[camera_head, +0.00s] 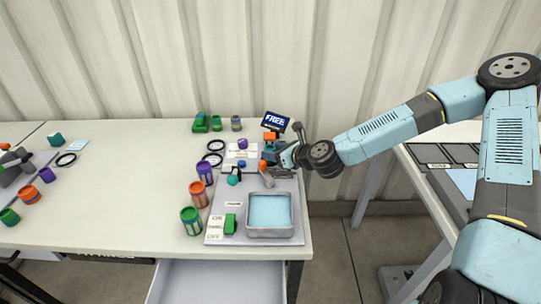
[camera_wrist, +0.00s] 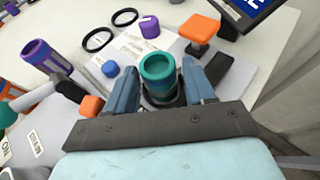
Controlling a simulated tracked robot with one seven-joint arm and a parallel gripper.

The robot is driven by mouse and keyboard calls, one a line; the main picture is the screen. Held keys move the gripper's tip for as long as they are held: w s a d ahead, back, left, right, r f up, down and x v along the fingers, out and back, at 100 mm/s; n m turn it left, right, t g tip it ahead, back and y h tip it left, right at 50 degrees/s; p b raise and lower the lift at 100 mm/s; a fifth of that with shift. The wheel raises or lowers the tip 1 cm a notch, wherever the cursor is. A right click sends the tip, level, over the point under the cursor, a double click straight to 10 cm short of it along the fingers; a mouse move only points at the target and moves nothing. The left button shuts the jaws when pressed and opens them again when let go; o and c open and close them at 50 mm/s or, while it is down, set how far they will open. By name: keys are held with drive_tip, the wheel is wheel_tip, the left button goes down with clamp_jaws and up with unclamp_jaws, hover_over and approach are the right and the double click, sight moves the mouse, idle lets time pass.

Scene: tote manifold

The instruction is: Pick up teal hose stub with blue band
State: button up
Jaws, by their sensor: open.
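The teal hose stub (camera_wrist: 158,72) stands upright between the two fingers of my gripper (camera_wrist: 162,90) in the wrist view, its round open top facing the camera. A darker band shows below its rim; the lower part is hidden. My gripper is open, with one finger on each side of the stub, and I cannot tell whether either finger touches it. In the head view my gripper (camera_head: 284,157) is low over the back right of the table, and I cannot make out the stub there.
An orange block on a stand (camera_wrist: 199,29) and a dark display (camera_wrist: 246,12) are close beyond the gripper. A purple cap (camera_wrist: 150,27), a blue cap (camera_wrist: 110,69) and black rings lie nearby. A metal tray (camera_head: 270,232) holds light blue content. The table's middle is clear.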

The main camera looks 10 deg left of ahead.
drive_tip(key=shift+x, duration=2.4)
drive_tip(key=shift+s, duration=0.1)
drive_tip(key=c, duration=0.7)
